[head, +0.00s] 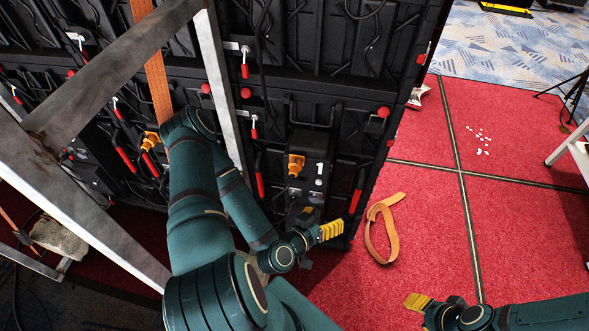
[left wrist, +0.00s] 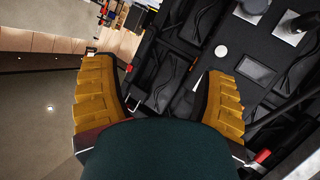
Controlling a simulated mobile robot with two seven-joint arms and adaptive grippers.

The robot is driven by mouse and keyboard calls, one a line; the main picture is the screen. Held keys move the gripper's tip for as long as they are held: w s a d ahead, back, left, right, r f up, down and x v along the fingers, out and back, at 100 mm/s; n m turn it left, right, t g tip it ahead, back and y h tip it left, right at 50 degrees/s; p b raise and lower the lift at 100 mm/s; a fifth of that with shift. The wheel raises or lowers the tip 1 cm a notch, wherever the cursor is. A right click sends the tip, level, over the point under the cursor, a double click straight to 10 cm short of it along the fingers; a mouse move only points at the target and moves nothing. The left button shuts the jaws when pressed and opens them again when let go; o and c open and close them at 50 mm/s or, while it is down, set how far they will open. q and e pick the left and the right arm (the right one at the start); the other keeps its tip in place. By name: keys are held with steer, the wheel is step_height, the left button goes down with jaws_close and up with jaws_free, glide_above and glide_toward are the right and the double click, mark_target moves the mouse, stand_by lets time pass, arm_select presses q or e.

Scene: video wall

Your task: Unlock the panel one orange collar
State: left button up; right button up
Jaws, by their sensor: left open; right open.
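The panel one box (head: 318,150), marked with a white "1", is on the back of the black video wall in the head view. That view shows a dark box with a small grey screen (left wrist: 256,70); I cannot make out the orange collar there. My right gripper (head: 418,303) is low over the red floor, empty.
Another orange collar (head: 150,140) is on the wall further left. A grey metal frame (head: 115,72) stands close in front at left. An orange strap (head: 380,228) lies on the red carpet (head: 430,210). Red-handled latches (head: 356,200) line the panels. A tripod (head: 574,98) stands far right.

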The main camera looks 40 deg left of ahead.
mark_target(294, 168)
arm_select(q)
steer(key=s+a+r+n+t+y+b, duration=0.1)
steer(key=s+a+r+n+y, duration=0.15)
steer(key=a+y, duration=0.25)
steer(key=s+a+r+n+t+y, duration=0.1)
steer(key=s+a+n+y, duration=0.1)
steer(key=a+n+y, duration=0.3)
steer(key=w+a, duration=0.2)
steer(key=w, duration=0.2)
steer(key=w+a+m+b, duration=0.1)
steer(key=w+a, duration=0.1)
steer(key=w, duration=0.1)
steer(key=w+a+m, duration=0.1)
steer(key=w+a, duration=0.2)
steer(key=w, duration=0.1)
steer(key=shift+w+f+h, duration=0.25)
steer(key=shift+w+h, duration=0.05)
steer(key=shift+h, duration=0.1)
steer(key=shift+d, duration=0.1)
steer(key=c, duration=1.2)
